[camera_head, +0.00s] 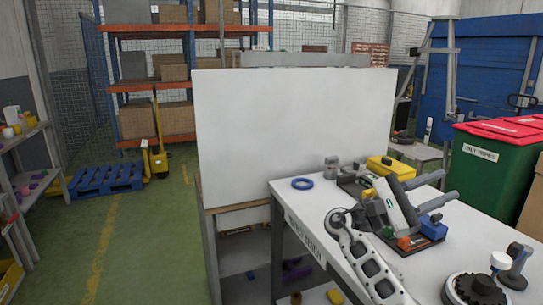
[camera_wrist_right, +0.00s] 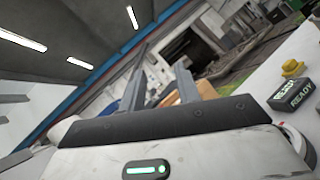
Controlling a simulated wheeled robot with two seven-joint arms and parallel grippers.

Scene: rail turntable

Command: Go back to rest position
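My right gripper (camera_head: 449,186) is above the white table, its two dark fingers pointing right and apart with nothing visible between them. In the right wrist view the two grey fingers (camera_wrist_right: 162,62) stand apart and tilted, with no object held. Its pale body with a green light covers part of a dark fixture with blue and orange parts (camera_head: 432,228). I cannot tell how far above the fixture it is. My left gripper is not in view.
The white table (camera_head: 300,205) also bears a blue ring (camera_head: 302,183), a grey jar (camera_head: 331,167), a yellow box (camera_head: 391,167) and a black round device (camera_head: 476,290). A white panel (camera_head: 290,125) rises behind. A green bin (camera_head: 493,155) stands right.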

